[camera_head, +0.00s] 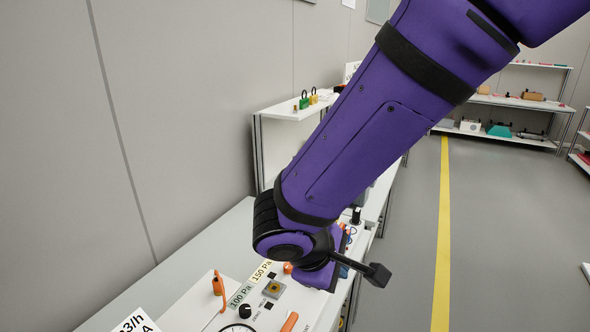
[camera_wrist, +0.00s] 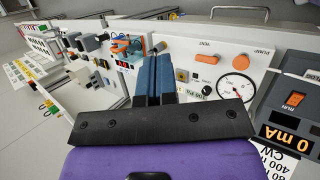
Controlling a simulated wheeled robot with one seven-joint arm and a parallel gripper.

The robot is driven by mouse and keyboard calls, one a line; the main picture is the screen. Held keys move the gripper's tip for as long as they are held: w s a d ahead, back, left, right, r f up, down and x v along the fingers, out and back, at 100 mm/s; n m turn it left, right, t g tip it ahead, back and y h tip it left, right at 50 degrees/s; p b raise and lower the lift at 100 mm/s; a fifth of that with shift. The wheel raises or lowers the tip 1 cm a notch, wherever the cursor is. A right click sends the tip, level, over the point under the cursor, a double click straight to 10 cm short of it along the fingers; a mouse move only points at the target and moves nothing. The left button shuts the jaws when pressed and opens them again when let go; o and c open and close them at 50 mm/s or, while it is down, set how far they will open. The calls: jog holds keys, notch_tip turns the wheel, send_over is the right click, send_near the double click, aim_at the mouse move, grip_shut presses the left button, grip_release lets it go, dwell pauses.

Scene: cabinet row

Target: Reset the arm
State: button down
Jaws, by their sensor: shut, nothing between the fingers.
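My purple arm (camera_head: 350,125) reaches down from the upper right over the bench in the head view. Its wrist is low, just above the bench's equipment, and hides part of it. In the wrist view my gripper (camera_wrist: 154,60) shows as two blue fingers side by side, shut with nothing between them. The fingers point at a white panel (camera_wrist: 215,50) with a round gauge (camera_wrist: 237,88), knobs and orange parts. Whether the fingertips touch anything, I cannot tell.
The bench (camera_head: 205,245) carries panels with labels, an orange lever (camera_head: 218,284) and a black knob (camera_head: 245,311) close to my wrist. A raised shelf (camera_head: 295,110) with padlocks stands behind. The grey floor with a yellow line (camera_head: 444,220) is clear at right.

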jog(key=s+d+r+m+y, duration=0.2)
jog(key=s+d+r+m, duration=0.1)
jog(key=d+r, duration=0.3)
jog(key=s+d+r+m+y, duration=0.2)
jog(key=s+d+r+m, duration=0.2)
jog(key=d, duration=0.5)
jog(key=s+d+r+m+t+y, duration=0.1)
jog(key=s+d+r+m+y, duration=0.1)
jog(key=d+r+m, duration=0.3)
jog(key=s+d+r, duration=0.1)
jog(key=d+r, duration=0.2)
jog(key=shift+s+d+m, duration=0.15)
jog(key=shift+m, duration=0.15)
